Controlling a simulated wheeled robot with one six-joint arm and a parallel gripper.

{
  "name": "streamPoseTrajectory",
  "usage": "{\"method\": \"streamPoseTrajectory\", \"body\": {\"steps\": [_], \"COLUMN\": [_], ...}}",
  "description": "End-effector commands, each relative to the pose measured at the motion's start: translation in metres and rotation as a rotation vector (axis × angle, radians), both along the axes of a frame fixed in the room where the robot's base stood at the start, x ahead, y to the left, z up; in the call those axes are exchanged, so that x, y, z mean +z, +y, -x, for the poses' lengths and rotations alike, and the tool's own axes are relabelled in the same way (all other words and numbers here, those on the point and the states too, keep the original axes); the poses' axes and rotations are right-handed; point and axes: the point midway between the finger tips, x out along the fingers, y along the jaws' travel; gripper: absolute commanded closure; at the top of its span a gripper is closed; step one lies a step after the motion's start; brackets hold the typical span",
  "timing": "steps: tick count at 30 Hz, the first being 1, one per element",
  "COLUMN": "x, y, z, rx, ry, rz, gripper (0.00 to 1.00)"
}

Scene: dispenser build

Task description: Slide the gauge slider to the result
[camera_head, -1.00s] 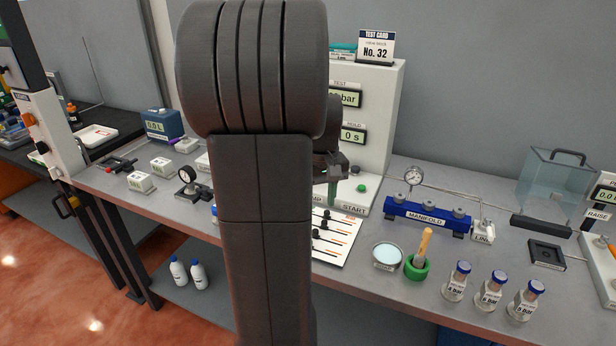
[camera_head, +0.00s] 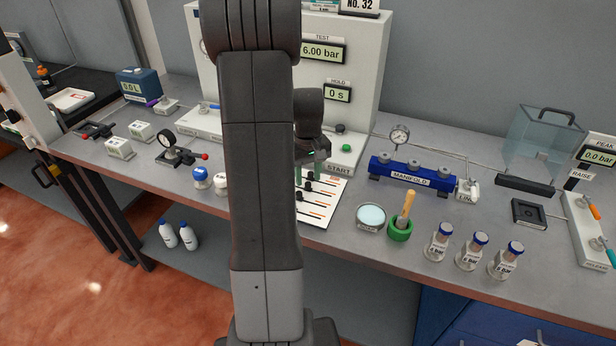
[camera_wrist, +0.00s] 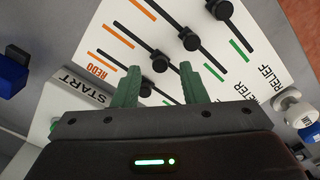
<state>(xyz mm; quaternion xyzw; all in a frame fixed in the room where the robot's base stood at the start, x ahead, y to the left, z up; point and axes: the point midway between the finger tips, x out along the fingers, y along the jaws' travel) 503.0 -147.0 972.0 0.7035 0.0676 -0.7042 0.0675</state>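The white slider panel (camera_head: 318,212) lies on the bench, with several black knobs in slots and orange and green marks. It fills much of the wrist view (camera_wrist: 125,25). Readable labels there include REDO, RELIEF and part of METER; I cannot read a gauge label. My gripper (camera_head: 309,180) is over the panel's back edge, below the test box. In the wrist view its two green fingers (camera_wrist: 160,72) are apart, with no knob gripped. One black knob (camera_wrist: 160,61) sits just beyond and between the fingertips. Another (camera_wrist: 190,39) lies farther up right. My arm hides the panel's left part in the head view.
The test box (camera_head: 365,75) stands behind, its displays reading 6.00 bar and 0 s. A blue manifold (camera_head: 412,174), a dish (camera_head: 371,217), a green cup (camera_head: 400,231) and several blue-capped bottles (camera_head: 471,250) are to the right. Blue and white caps (camera_head: 201,178) are left of my arm.

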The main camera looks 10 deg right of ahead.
Motion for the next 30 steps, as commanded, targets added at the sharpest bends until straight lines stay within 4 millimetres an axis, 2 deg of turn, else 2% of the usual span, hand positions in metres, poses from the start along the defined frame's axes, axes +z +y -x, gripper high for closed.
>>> {"method": "streamPoseTrajectory", "body": {"steps": [6,14,20,26,30], "x": [-0.015,-0.016,-0.016,-0.016,-0.017], "y": [0.000,0.000,0.000,-0.001,-0.015], "z": [0.000,0.000,0.000,0.000,0.010], "rx": [0.000,0.000,0.000,-0.001,-0.004], "ry": [0.000,0.000,-0.001,-0.001,-0.002], "rz": [0.000,0.000,0.000,0.000,0.001], "gripper": [0.61,0.61,0.99,1.00,1.00]}}
